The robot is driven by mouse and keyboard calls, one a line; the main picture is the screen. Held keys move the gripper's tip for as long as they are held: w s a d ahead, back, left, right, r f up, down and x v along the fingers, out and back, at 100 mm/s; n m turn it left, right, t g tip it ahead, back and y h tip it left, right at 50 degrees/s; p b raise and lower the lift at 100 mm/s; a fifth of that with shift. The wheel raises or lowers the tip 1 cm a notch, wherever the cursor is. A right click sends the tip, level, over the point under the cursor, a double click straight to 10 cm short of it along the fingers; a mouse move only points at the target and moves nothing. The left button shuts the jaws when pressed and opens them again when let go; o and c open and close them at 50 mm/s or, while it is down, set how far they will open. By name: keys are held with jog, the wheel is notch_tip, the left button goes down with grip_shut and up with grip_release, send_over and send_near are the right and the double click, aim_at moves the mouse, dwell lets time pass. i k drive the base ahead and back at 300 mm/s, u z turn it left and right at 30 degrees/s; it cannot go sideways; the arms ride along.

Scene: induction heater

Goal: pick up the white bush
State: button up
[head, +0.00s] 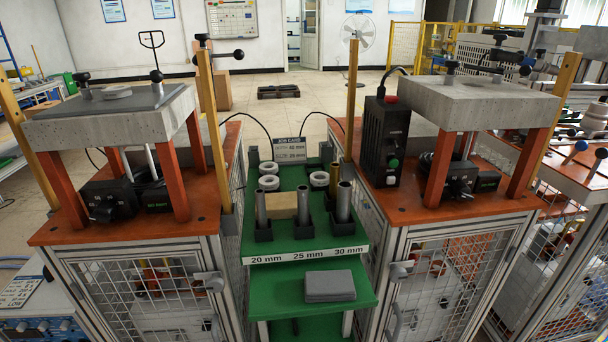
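Several white ring-shaped bushes are in the head view. One white bush (268,182) lies on the left of the green stand (262,300), in front of another white bush (268,168). A third white bush (319,180) sits to the right, beside upright metal tubes. A pale flat ring (117,92) lies on the plate of the left heater; I cannot tell whether it is a bush. My gripper is not in view.
Upright tubes (303,203) stand in dark holders above the labels 20, 25 and 30 mm. A job card (289,150) stands behind. Heaters on orange benches flank the stand, the right one with a black control box (386,140). A grey pad (330,286) lies on the lower shelf.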

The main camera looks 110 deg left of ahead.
aim_at(269, 170)
jog(key=u, duration=0.05)
jog(key=i, duration=0.5)
jog(key=u, duration=3.85)
jog(key=i, duration=0.9)
